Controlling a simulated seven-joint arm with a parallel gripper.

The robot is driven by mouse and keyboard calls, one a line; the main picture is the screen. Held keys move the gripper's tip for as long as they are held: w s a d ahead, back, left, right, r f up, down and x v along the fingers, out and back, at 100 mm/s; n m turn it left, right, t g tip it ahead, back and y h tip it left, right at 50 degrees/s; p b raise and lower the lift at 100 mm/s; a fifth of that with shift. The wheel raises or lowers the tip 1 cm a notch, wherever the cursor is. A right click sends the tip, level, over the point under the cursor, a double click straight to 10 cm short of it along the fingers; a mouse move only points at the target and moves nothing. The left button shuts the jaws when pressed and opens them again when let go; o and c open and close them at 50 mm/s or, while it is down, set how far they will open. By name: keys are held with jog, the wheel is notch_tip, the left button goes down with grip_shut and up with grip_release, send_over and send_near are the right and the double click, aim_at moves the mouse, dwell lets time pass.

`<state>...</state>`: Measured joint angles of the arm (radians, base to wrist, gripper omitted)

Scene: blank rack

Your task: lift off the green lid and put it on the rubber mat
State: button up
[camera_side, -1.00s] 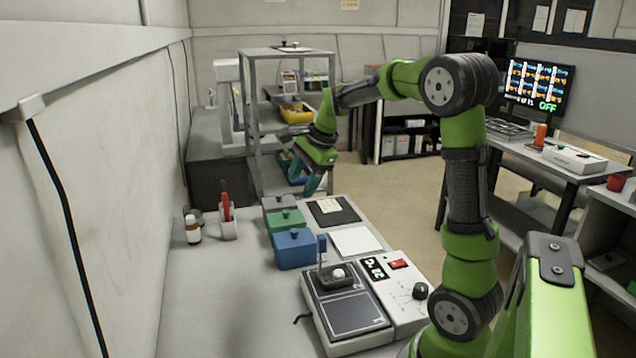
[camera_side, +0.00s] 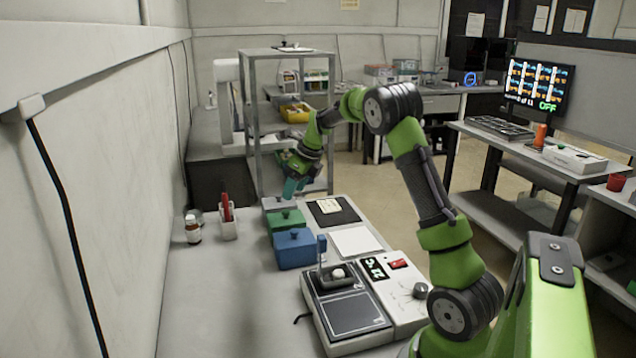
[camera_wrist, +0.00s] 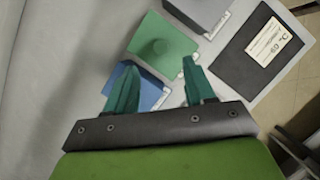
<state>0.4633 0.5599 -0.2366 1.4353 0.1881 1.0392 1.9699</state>
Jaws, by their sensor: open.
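The green lid (camera_side: 287,217) with its knob sits on the green box, the middle of three lidded boxes. It also shows in the wrist view (camera_wrist: 178,42), just beyond my fingertips. My gripper (camera_side: 293,188) is above the row of boxes, apart from the lid, with its teal fingers pointing down. In the wrist view my gripper (camera_wrist: 160,68) is open and empty, one finger overlapping the blue box. The dark rubber mat (camera_side: 349,213) lies flat to the right of the boxes, with a pale labelled card on it. It also shows in the wrist view (camera_wrist: 238,68).
The blue box (camera_side: 294,250) stands in front of the green one, the grey box (camera_side: 273,203) behind it. A white pad (camera_side: 356,241) lies before the mat. A scale (camera_side: 352,314), a bottle (camera_side: 193,230) and a pen holder (camera_side: 228,228) stand nearby.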

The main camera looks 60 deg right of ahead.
aim_at(286, 211)
jog(key=x, duration=0.8)
jog(key=shift+d+f, duration=0.1)
grip_shut()
